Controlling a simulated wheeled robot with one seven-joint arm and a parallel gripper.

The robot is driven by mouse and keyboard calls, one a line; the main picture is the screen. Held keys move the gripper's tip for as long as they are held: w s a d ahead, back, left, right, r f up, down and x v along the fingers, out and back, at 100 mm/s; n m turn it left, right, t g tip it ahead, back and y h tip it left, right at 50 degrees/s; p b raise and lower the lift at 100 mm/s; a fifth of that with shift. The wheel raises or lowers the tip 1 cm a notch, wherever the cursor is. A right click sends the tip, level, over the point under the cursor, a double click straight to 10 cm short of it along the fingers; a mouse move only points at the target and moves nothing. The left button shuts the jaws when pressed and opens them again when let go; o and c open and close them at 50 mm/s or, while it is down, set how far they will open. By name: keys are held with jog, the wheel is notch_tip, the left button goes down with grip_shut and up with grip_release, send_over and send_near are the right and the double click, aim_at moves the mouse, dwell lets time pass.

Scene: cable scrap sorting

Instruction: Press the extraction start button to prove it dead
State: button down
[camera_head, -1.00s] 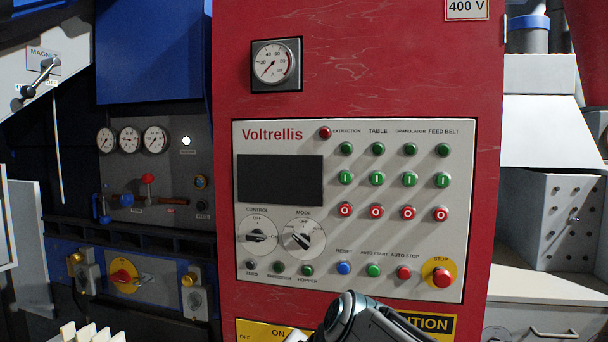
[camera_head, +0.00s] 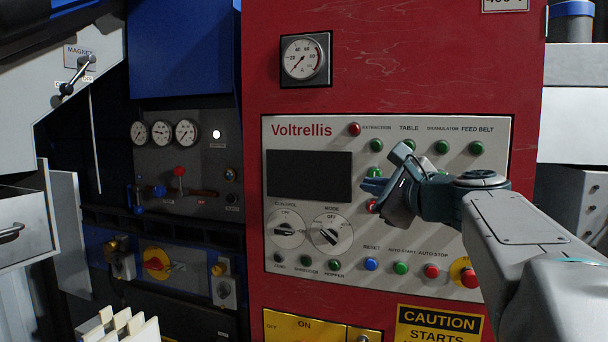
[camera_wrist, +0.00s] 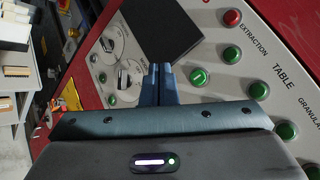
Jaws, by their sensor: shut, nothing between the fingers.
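The extraction start button (camera_wrist: 199,77) is a round green button with a white bar mark in the wrist view. It is right of my fingertips, in line with the green extraction lamp (camera_wrist: 231,54) and the EXTRACTION label. My gripper (camera_head: 370,184) is in front of the red cabinet's control panel (camera_head: 300,197), near the dark display's right edge. In the wrist view my gripper (camera_wrist: 161,68) is shut and empty, its fingertips beside the display's corner. Whether they touch the panel cannot be told.
The dark display (camera_head: 309,176) is blank. Two rotary switches, CONTROL (camera_head: 285,229) and MODE (camera_head: 330,235), sit below it. A red stop button on a yellow plate (camera_head: 462,272) is partly behind my arm. The ammeter (camera_head: 304,59) needle points low left.

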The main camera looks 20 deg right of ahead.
aim_at(375, 174)
jog(key=w+d+p, duration=0.2)
jog(key=w+d, duration=0.3)
jog(key=w, duration=0.2)
jog(key=shift+w, duration=0.2)
jog(key=shift+w, duration=0.1)
dwell(2.1)
jog(key=shift+w+d, duration=0.15)
jog(key=shift+w, duration=0.1)
jog(key=shift+w+d, duration=0.25)
jog(key=shift+w, duration=0.1)
dwell(0.8)
jog(key=shift+s+a, duration=0.5)
jog(key=shift+s, duration=0.2)
jog(key=shift+f, duration=0.1)
